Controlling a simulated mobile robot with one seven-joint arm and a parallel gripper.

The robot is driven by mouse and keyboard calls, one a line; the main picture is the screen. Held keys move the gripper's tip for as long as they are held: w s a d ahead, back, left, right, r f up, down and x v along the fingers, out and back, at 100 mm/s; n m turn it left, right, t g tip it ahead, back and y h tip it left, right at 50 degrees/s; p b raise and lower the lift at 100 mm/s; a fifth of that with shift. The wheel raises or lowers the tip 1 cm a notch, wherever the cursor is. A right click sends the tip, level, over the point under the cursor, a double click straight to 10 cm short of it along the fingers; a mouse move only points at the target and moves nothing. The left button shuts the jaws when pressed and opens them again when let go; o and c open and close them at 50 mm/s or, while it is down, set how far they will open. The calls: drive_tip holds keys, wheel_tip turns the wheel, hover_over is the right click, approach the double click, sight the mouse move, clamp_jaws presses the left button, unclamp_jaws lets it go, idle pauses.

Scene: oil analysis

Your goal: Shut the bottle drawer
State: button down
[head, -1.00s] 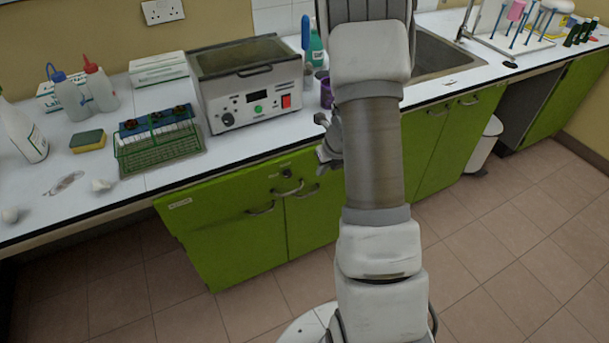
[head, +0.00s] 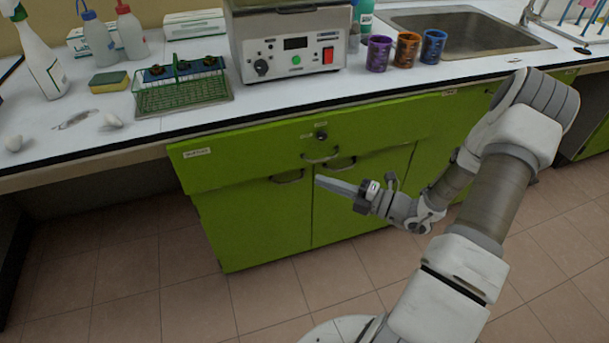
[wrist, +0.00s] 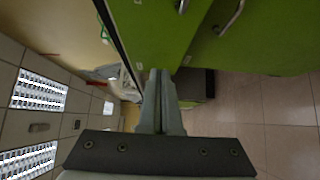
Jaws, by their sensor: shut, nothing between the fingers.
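The bottle drawer is most likely the wide green front (head: 245,150) under the worktop, with a label at its left, a round lock and a curved handle (head: 320,157). Its inside does not show, and I cannot tell how far out it stands. My gripper (head: 319,180) is shut and empty, pointing left in front of the cabinet doors, a little below the drawer handle in the picture. I see no contact with the handle. In the wrist view the closed fingers (wrist: 160,74) point along the green front (wrist: 150,30).
Green cabinet doors (head: 250,215) with curved handles are below the drawer. The worktop (head: 270,111) holds a heater box (head: 285,50), a green rack (head: 185,97), bottles and three coloured mugs (head: 407,50). The tiled floor (head: 165,255) in front is clear.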

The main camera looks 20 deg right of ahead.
sight(291, 150)
drive_tip(key=b+x, duration=0.1)
drive_tip(key=x, duration=0.2)
drive_tip(key=w+d+b+x, duration=0.1)
drive_tip(key=x, duration=0.3)
drive_tip(key=b+x, duration=0.2)
drive_tip(key=x, duration=0.2)
drive_tip(key=shift+w+f, duration=0.2)
drive_tip(key=shift+w, duration=0.1)
drive_tip(key=shift+w+r, duration=0.15)
drive_tip(key=shift+w, duration=0.4)
drive_tip(key=shift+w, duration=0.2)
drive_tip(key=w+p, duration=0.1)
drive_tip(key=w, duration=0.3)
drive_tip(key=shift+w, duration=0.25)
drive_tip(key=shift+r, duration=0.1)
drive_tip(key=shift+p, duration=0.3)
